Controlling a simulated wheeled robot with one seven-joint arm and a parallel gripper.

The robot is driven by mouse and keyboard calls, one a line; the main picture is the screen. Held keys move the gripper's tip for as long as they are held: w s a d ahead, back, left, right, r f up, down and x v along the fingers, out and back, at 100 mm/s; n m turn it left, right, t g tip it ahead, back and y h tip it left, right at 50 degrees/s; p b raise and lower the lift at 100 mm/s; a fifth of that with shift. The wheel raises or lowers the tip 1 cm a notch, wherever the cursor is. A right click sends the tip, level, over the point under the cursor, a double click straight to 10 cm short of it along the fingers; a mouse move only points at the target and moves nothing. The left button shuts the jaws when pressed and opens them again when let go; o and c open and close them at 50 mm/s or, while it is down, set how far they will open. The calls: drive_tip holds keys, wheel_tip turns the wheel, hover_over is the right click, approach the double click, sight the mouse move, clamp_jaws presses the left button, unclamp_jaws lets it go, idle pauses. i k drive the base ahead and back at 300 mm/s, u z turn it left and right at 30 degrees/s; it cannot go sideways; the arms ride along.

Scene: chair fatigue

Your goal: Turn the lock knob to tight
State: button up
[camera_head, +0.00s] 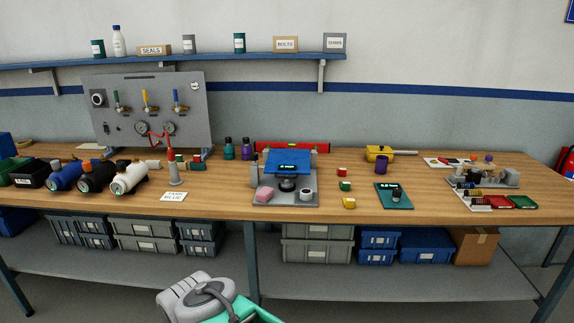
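A dark round part (287,184) sits under the blue plate. I cannot tell which part is the lock knob, nor read any tight marking. My arm (200,298) shows at the bottom, well in front of the bench; its fingertips are not visible.
A grey gauge panel (190,92) stands at the back left of the wooden bench (225,205). Several cylinders, including a white one (130,178), lie at left. A red level (292,147) lies behind the rig. Small coloured blocks and a teal scale (386,202) are at right.

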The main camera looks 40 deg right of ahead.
sight(254, 157)
drive_tip(key=u, duration=0.9)
drive_tip(key=i, duration=0.95)
drive_tip(key=z, duration=0.35)
